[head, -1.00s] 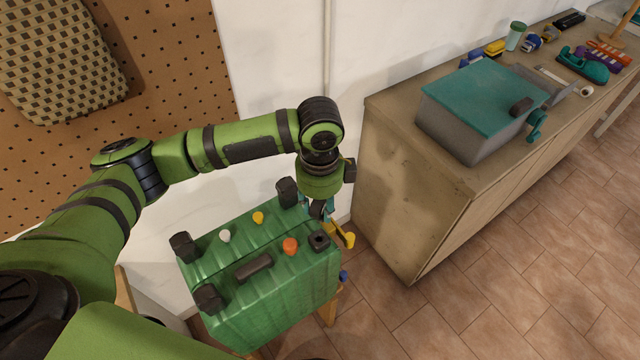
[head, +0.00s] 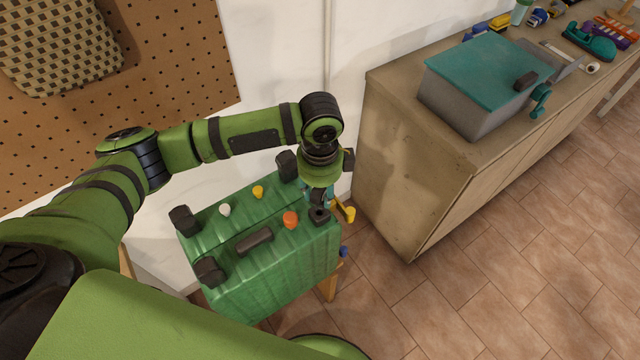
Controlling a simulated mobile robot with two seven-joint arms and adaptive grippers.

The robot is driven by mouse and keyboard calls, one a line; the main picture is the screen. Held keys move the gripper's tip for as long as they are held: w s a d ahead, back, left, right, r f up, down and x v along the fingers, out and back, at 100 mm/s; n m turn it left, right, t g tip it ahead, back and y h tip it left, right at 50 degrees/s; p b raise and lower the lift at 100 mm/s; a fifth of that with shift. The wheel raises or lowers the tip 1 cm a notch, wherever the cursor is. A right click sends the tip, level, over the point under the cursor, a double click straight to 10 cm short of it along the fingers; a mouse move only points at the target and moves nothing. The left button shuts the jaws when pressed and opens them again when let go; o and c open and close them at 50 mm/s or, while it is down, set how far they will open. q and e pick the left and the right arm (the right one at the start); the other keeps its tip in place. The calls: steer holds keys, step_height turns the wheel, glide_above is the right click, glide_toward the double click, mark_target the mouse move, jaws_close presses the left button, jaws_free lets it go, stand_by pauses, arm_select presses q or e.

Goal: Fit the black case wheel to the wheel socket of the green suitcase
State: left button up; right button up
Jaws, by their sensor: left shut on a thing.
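The green suitcase (head: 275,275) lies below my left arm, with black wheels at three corners: left (head: 184,220), front left (head: 209,271) and back (head: 287,165). The dark wheel socket (head: 320,216) is at its right corner. My left gripper (head: 319,201) points down right above the socket and is shut on a small dark thing, the black case wheel, mostly hidden by the fingers. I cannot tell whether the wheel touches the socket. My right gripper is not in view.
The suitcase top carries white (head: 224,210), yellow (head: 258,192) and orange (head: 290,219) knobs and a black handle (head: 254,241). A yellow part (head: 346,213) sticks out beside the socket. A cabinet (head: 415,180) with a teal-lidded box (head: 488,75) stands right. Floor is clear at lower right.

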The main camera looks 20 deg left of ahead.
arm_select(q)
steer(key=shift+f, duration=0.3)
steer(key=shift+f, duration=0.2)
steer(key=shift+f+b, duration=0.65)
steer(key=shift+f, duration=1.1)
steer(key=shift+f, duration=0.1)
steer(key=o, duration=1.2)
steer(key=shift+o, duration=0.2)
step_height(320, 180, up, 12)
steer(key=shift+r, duration=0.1)
